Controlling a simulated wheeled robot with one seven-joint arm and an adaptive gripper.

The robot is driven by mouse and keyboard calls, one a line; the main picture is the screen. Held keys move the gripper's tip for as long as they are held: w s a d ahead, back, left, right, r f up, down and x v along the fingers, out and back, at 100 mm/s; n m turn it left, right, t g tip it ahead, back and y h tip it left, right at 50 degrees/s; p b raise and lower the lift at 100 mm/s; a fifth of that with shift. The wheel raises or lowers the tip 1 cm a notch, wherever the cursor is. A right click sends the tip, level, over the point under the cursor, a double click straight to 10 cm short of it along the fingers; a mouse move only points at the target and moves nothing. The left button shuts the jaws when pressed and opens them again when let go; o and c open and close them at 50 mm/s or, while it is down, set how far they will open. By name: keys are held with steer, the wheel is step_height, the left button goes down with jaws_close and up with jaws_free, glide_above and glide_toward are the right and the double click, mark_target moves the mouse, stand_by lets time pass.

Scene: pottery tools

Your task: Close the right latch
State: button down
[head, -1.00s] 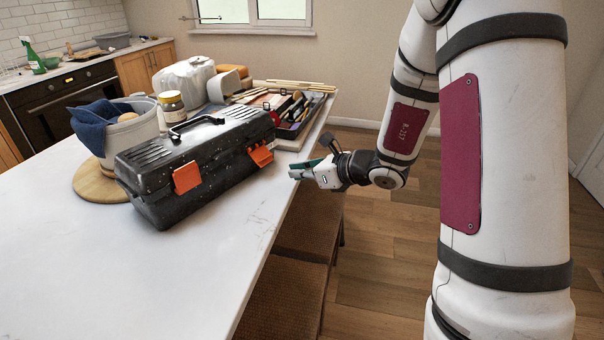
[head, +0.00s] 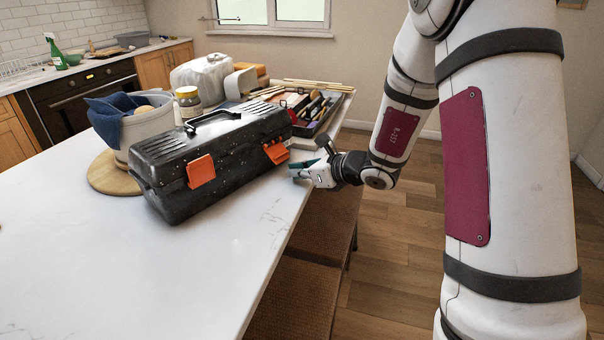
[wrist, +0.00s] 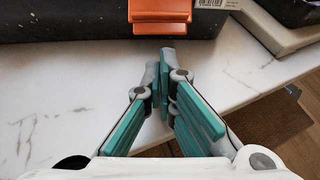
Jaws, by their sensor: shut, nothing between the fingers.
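The black toolbox (head: 215,150) stands on the white table with its lid down. It has two orange latches on its front: the left latch (head: 201,171) and the right latch (head: 276,152). The right latch seems to tilt out from the box at its lower edge; how far is hard to tell. In the wrist view the right latch (wrist: 160,12) is at the top centre, straight ahead of the fingertips. My gripper (head: 292,170) is shut and empty, low in front of the right latch. In the wrist view its fingertips (wrist: 160,60) are just short of the latch, apparently not touching it.
A tray of pottery tools (head: 318,108) lies behind the toolbox's right end. A bucket with a blue cloth (head: 140,130) stands behind its left end. Brown seats (head: 327,222) are below the table's right edge. The table (head: 110,260) in front is clear.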

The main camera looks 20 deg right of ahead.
mark_target(281, 158)
steer(key=shift+w+a+r, duration=0.1)
steer(key=shift+w+a, duration=0.5)
steer(key=shift+w, duration=0.35)
steer(key=shift+w+a, duration=0.55)
steer(key=shift+w, duration=0.35)
step_height(281, 158, up, 2)
steer(key=shift+r+p, duration=0.15)
steer(key=shift+p, duration=0.85)
steer(key=shift+p+v, duration=0.8)
steer(key=shift+v, duration=0.25)
steer(key=shift+s+d+r+p, duration=0.15)
steer(key=shift+s+r+p, duration=0.25)
steer(key=shift+r+p, duration=0.3)
steer(key=r, duration=0.1)
steer(key=w+r+p, duration=0.1)
steer(key=r, duration=0.3)
steer(key=shift+w+a+p, duration=0.35)
steer(key=shift+a+p, duration=0.05)
steer(key=shift+r, duration=0.1)
steer(key=shift+w+a+b, duration=0.35)
steer(key=shift+w+a, duration=0.05)
steer(key=shift+w, duration=0.2)
